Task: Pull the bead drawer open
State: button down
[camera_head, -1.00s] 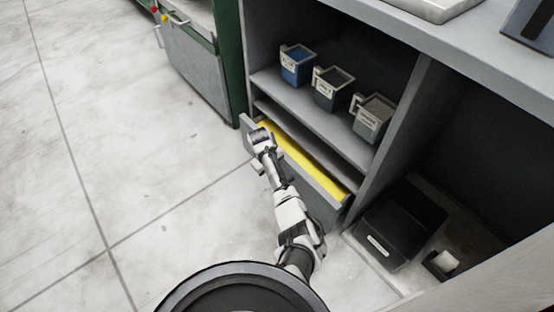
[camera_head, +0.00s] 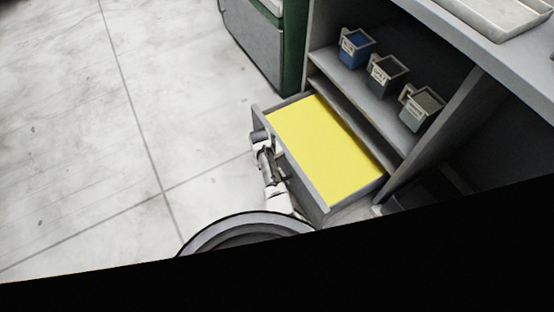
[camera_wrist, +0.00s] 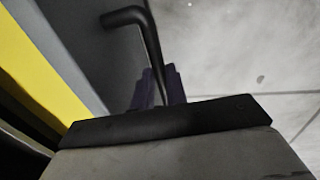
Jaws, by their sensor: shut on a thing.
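The bead drawer (camera_head: 309,188) is a grey drawer low in the cabinet. It stands well out from the cabinet, and a flat yellow surface (camera_head: 325,148) shows inside it. In the wrist view the drawer's grey front panel (camera_wrist: 88,40) and yellow inside (camera_wrist: 38,75) show at the left. A dark bent bar handle (camera_wrist: 150,40) sticks out from the front. My gripper (camera_wrist: 160,88) is shut on this handle; its dark fingers meet around the bar's lower part. In the head view my gripper (camera_head: 259,137) is at the drawer front's outer side, and the handle is hidden there.
A shelf above the drawer holds a blue bin (camera_head: 355,48), a dark bin (camera_head: 386,76) and a grey-green bin (camera_head: 421,108). A green-framed cabinet (camera_head: 262,45) stands to the left. The pale floor (camera_head: 90,140) left of the drawer is clear. Black covers the picture's bottom.

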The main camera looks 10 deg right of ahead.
jog(key=shift+a, duration=0.35)
jog(key=c, duration=1.4)
grip_release()
notch_tip(320, 180, up, 14)
jog(key=s+a+p, duration=0.1)
jog(key=a+p, duration=0.1)
jog(key=p, duration=0.1)
jog(key=shift+a+f+p, duration=0.2)
jog(key=shift+a+p, duration=0.05)
jog(key=shift+p, duration=0.1)
